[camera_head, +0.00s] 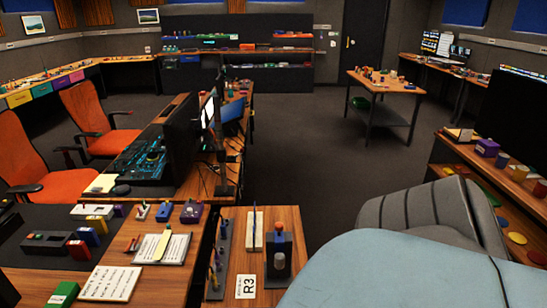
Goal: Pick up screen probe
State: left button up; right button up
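I cannot tell for sure which item is the screen probe. On the near wooden table a thin blue upright piece (254,219) stands by a pale block (255,240). To its right is a dark block holder (278,250) with a rounded piece in its front. To the left is a narrow dark rack (217,262) with several small tools standing in it. Neither of my grippers shows in this view. A large light-blue and grey shape, probably part of my arm, covers the lower right and hides what lies behind it.
A white card marked R3 (246,286) lies at the near table's front. Left of it are a notepad (162,248), a written sheet (110,283) and small coloured boxes. Orange chairs (95,115) stand at the left. Open floor (300,150) lies beyond, before a small table (385,85).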

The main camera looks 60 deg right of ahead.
aim_at(279, 256)
jog(key=z, duration=2.05)
